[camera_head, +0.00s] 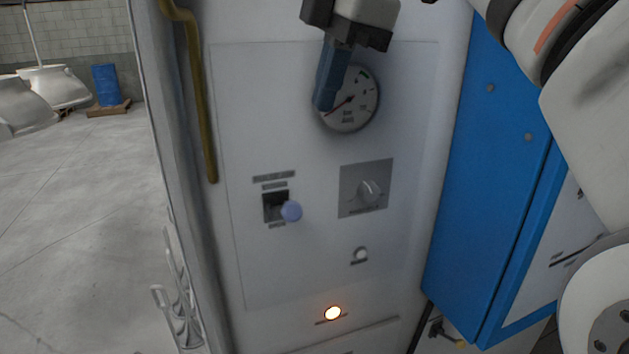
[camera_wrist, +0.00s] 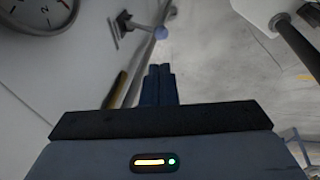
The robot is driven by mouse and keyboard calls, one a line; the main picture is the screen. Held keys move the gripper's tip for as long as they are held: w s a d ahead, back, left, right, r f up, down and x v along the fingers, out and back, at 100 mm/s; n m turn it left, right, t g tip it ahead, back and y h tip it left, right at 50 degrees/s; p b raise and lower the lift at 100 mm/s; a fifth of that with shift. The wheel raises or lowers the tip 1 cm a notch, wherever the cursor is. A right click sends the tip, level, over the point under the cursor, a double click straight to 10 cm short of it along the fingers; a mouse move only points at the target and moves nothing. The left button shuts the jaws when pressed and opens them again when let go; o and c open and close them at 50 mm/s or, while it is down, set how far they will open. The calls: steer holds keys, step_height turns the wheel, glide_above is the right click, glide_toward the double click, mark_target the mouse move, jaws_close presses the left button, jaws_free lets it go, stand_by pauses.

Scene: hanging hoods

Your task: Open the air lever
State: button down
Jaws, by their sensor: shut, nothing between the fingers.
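The air lever appears to be the small lever with a pale blue ball knob (camera_head: 291,211) on a black slotted plate on the white panel. In the head view the knob stands at the lower right of the slot. It also shows in the wrist view, where the ball knob (camera_wrist: 161,33) sticks out from the panel beyond my fingertips. My gripper (camera_head: 324,106) is shut and empty, in front of the gauge and above the lever, apart from it. Its blue fingers are together in the wrist view (camera_wrist: 160,69). The labels are too blurred to read.
A round pressure gauge (camera_head: 357,105) is partly hidden behind my fingers. A rotary switch (camera_head: 369,191) sits right of the lever, with a small white button (camera_head: 360,255) and a lit orange lamp (camera_head: 332,313) below. A yellow pipe (camera_head: 200,95) runs along the left. A blue cabinet (camera_head: 487,160) stands right.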

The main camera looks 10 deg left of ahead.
mark_target(295, 202)
steer(key=x, duration=1.4)
steer(key=shift+d, duration=0.15)
